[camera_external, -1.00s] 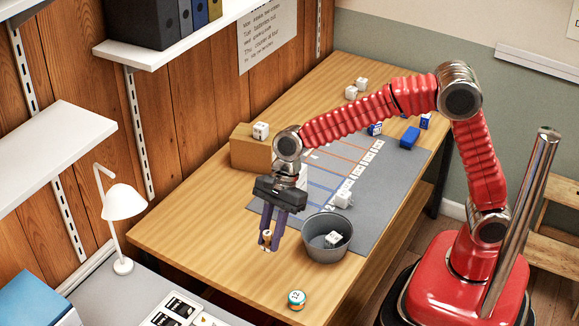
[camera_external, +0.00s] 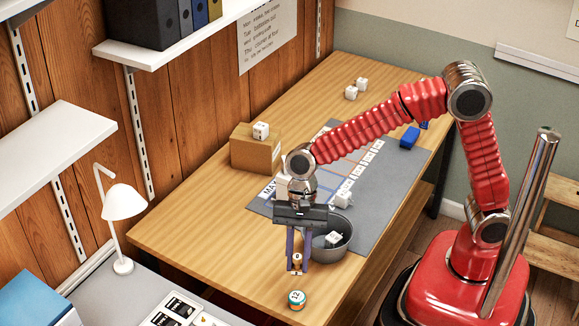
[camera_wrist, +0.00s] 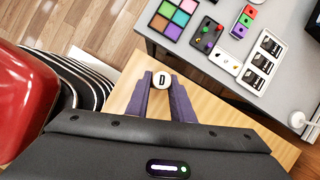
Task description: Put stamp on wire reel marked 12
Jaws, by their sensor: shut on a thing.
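The wire reel marked 12 (camera_external: 296,300), teal and white with an orange band, stands at the near end of the wooden table, its number facing up. My gripper (camera_external: 297,268) is shut on the stamp (camera_external: 296,260), a small wooden piece with a pale top, held upright between the purple fingers. The stamp appears just behind and above the reel, apart from it. The reel cannot be seen in the wrist view.
A grey bucket (camera_external: 342,251) with a white cube (camera_external: 333,238) inside stands right beside my gripper. A cardboard box (camera_external: 254,152) bears another cube. A grey mat (camera_external: 392,190) lies behind. The table's near edge is close to the reel.

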